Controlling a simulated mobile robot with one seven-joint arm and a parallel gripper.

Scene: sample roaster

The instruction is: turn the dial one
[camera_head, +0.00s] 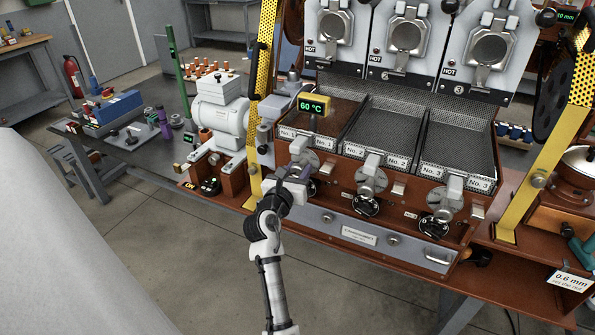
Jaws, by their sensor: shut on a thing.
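My gripper (298,177) is at the front of the sample roaster, below the tray marked No. 1 (300,141). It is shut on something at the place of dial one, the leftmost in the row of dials. My gripper and wrist hide nearly all of that dial, so its pointer and setting cannot be read. A silver round fitting with a handle (303,158) is just above my fingers. The matching black dials two (367,205) and three (434,227) show to the right, apart from my gripper.
Trays No. 2 (402,105) and No. 3 (460,135) lie to the right. A green-lit display reading 60 °C (313,106) stands over tray No. 1. Open floor lies in front.

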